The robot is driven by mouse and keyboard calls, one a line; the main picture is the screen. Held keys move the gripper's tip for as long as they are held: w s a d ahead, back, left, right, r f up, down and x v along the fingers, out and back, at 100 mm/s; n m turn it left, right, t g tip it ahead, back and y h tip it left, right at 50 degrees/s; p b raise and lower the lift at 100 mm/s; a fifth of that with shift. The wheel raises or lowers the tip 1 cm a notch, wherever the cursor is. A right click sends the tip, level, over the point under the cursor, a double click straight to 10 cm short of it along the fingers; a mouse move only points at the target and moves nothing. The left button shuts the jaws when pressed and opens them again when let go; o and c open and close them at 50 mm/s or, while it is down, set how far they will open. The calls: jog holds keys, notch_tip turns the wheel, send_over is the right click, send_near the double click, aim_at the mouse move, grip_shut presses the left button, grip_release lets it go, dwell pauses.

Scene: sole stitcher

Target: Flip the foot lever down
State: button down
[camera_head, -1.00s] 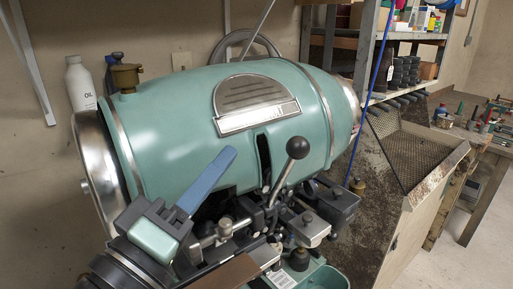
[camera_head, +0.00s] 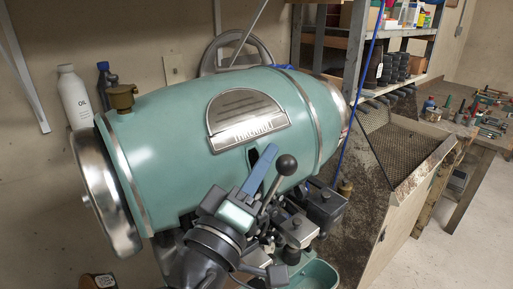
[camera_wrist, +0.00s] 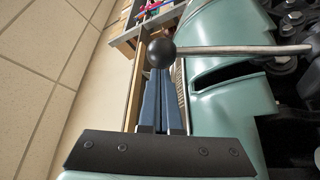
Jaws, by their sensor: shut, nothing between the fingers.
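The foot lever is a metal rod with a black ball knob (camera_head: 286,165). It rises from the mechanism at the front of the green stitching machine (camera_head: 205,165), tilted up and to the right in the head view. The wrist view shows its knob (camera_wrist: 161,53) at the fingertips, with the rod (camera_wrist: 240,50) running right. My gripper (camera_head: 271,148) has blue fingers, shut and empty, just left of the knob. The fingers (camera_wrist: 160,72) also show in the wrist view. Whether they touch the knob I cannot tell. My wrist hides part of the mechanism.
A metal box (camera_head: 325,205) and clamps sit right of the lever. A green tray (camera_head: 315,275) lies below them. An oil bottle (camera_head: 75,97) stands behind at the left. A blue cable (camera_head: 358,100) hangs at the right. Shelves and a workbench (camera_head: 480,130) stand farther right.

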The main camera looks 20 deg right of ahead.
dwell(0.4)
jog(key=shift+s+d+f+m+b, duration=0.2)
jog(key=shift+s+m+b, duration=0.25)
jog(key=shift+b, duration=0.6)
